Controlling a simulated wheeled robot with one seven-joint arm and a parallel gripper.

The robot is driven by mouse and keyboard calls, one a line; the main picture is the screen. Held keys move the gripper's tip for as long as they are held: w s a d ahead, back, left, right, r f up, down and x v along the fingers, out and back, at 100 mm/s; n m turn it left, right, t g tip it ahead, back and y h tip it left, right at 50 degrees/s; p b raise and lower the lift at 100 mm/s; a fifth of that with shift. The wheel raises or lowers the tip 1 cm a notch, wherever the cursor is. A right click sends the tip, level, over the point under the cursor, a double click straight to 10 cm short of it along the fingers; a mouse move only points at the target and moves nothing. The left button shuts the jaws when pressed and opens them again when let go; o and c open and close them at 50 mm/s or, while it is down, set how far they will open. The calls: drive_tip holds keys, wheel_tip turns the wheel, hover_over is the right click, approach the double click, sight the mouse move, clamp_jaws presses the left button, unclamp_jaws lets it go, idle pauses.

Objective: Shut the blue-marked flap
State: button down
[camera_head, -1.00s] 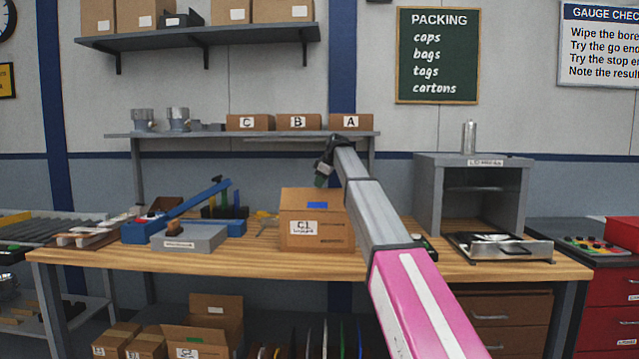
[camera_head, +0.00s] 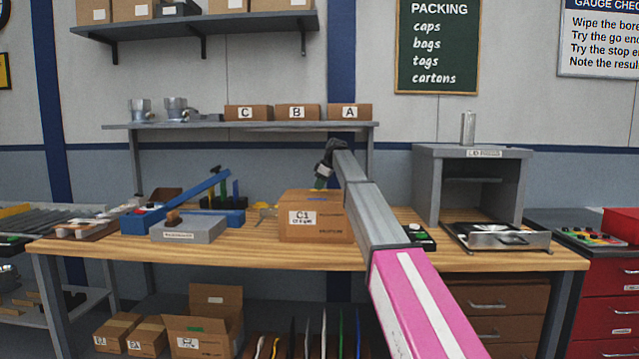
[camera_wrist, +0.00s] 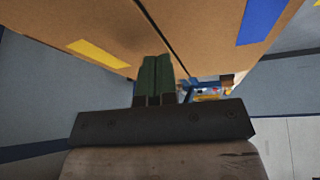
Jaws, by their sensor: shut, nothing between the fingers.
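The carton labelled C1 (camera_head: 318,225) stands on the workbench. The blue-marked flap (camera_head: 318,199) is on its top and looks low and nearly flat; its blue mark shows as a thin strip. In the wrist view the blue-marked flap (camera_wrist: 225,45) lies at the upper right, beside a yellow-marked flap (camera_wrist: 75,35), with a narrow dark seam between them. My gripper (camera_head: 320,186) is at the carton's top, behind the flap's front edge. Its green fingers (camera_wrist: 157,62) are together and empty, close to the seam; whether they touch the cardboard I cannot tell.
A grey block (camera_head: 188,230) and a blue lever tool (camera_head: 185,205) sit left of the carton. A grey cabinet (camera_head: 470,185) and a metal tray device (camera_head: 497,238) stand to the right. A shelf with small boxes (camera_head: 297,113) is behind. The bench front (camera_head: 250,255) is clear.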

drive_tip(key=shift+w+f, duration=0.15)
drive_tip(key=shift+f, duration=0.25)
drive_tip(key=shift+f, duration=0.1)
idle(0.4)
drive_tip(key=shift+s+f, duration=0.25)
drive_tip(key=shift+s, duration=0.5)
